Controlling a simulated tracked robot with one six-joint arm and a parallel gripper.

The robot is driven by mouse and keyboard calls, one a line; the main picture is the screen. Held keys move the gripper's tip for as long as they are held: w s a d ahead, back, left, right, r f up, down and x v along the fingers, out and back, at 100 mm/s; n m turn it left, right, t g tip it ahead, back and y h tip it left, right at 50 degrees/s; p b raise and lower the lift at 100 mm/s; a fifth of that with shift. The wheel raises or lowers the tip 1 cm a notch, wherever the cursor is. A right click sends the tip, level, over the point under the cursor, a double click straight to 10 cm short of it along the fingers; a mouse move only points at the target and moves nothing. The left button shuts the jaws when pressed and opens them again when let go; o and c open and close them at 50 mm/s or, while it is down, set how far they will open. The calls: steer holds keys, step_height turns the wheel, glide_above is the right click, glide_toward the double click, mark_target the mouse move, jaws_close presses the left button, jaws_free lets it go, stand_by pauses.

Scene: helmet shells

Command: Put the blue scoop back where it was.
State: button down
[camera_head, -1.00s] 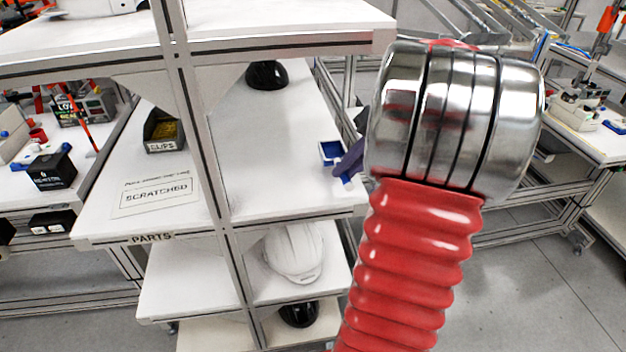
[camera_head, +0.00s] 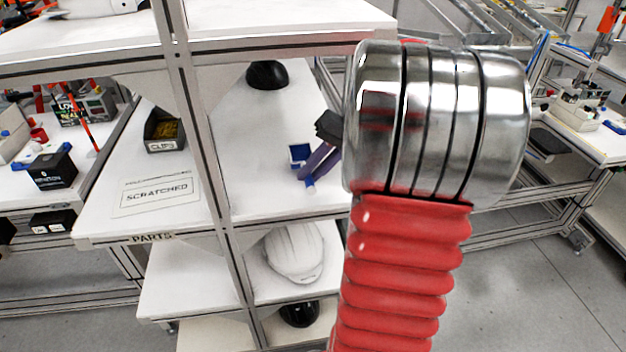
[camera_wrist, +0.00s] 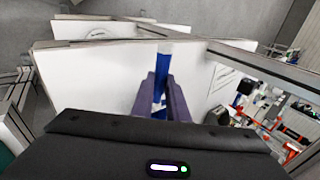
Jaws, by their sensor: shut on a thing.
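The blue scoop (camera_head: 299,153) shows in the head view above the right-hand bay of the middle white shelf (camera_head: 262,135). My gripper (camera_head: 307,172), with purple fingers, is shut on it, and blue shows on both sides of the fingers. In the wrist view the scoop (camera_wrist: 162,72) lies between the two fingers (camera_wrist: 160,92), its pale end pointing away from me. The fingers hide part of the scoop. I cannot tell whether it touches the shelf.
A black helmet shell (camera_head: 267,74) sits at the back of this bay. A shelf post (camera_head: 200,125) stands to the left, with the CLIPS bin (camera_head: 164,131) and SCRATCHED label (camera_head: 157,196) beyond it. A white helmet shell (camera_head: 293,252) sits below. Shelf space around the scoop looks clear.

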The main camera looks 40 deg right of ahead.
steer(key=shift+f, duration=1.35)
steer(key=c, duration=2)
jaws_free()
steer(key=shift+s+d+r, duration=0.1)
steer(key=v, duration=1.1)
steer(key=shift+s+d+r, duration=0.15)
steer(key=shift+d+r, duration=0.05)
steer(key=shift+r, duration=0.1)
